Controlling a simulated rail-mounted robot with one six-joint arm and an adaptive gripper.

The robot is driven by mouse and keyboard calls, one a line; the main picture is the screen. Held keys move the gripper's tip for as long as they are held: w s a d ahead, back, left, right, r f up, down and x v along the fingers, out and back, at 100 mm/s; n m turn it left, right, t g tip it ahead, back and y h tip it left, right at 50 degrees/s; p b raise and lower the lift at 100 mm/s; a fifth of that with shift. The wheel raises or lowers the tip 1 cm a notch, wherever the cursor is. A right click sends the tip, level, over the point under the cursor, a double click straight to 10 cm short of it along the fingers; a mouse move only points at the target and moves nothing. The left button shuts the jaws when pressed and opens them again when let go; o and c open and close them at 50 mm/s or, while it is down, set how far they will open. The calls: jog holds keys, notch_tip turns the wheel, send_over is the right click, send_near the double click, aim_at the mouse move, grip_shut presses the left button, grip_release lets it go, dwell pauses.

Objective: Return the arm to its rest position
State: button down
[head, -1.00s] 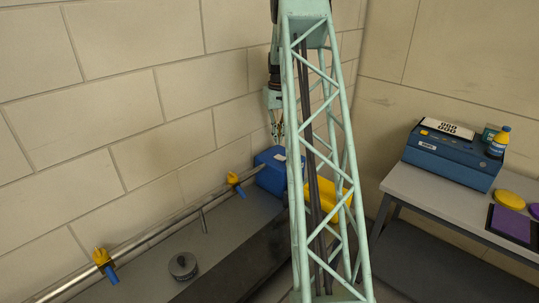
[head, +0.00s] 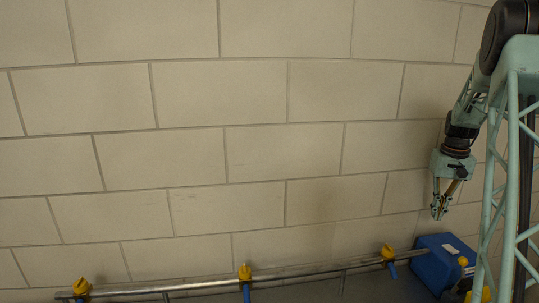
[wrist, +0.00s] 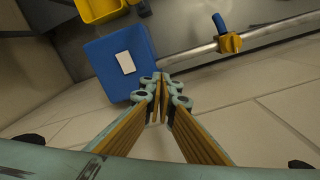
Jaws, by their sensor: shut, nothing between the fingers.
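My gripper (head: 438,213) hangs pointing down at the right of the head view, in front of the block wall. Its fingertips are together and hold nothing. In the wrist view my gripper (wrist: 160,80) shows its tan-lined fingers meeting at the tips. The blue box (head: 440,268) is below the gripper, apart from it. The blue box with a white label also shows in the wrist view (wrist: 103,62), beyond the fingertips. My lattice column partly hides the right edge of the head view.
A metal rail (head: 310,271) with yellow clamps (head: 244,272) runs along the foot of the wall. The blue box stands at the rail's right end. A yellow bin (wrist: 100,8) shows at the top of the wrist view. The air before the wall left of my gripper is clear.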

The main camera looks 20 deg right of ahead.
jog(key=s+a+r+n+t+b, duration=0.15)
jog(key=a+r, duration=0.35)
jog(key=a, duration=0.8)
jog(key=s+a+r+n+b, duration=0.1)
jog(key=s+a+r+b, duration=0.35)
jog(key=a, duration=0.85)
jog(key=s+a+r+n, duration=0.1)
jog(key=a+r, duration=0.5)
jog(key=a, duration=0.6)
jog(key=s+a+n+t+b, duration=0.1)
jog(key=s+a+n+b, duration=0.15)
jog(key=s+a, duration=1.2)
jog(key=s+a+f+b, duration=0.1)
jog(key=s+a+f, duration=0.1)
jog(key=s, duration=0.3)
jog(key=s+a+f+t+b, duration=0.1)
jog(key=s+a+f, duration=0.1)
jog(key=s+a, duration=0.1)
jog(key=s+a+f+b, duration=0.1)
jog(key=s+a+f, duration=0.2)
jog(key=s, duration=0.3)
jog(key=shift+s+a+n+b, duration=0.3)
jog(key=shift+b, duration=0.1)
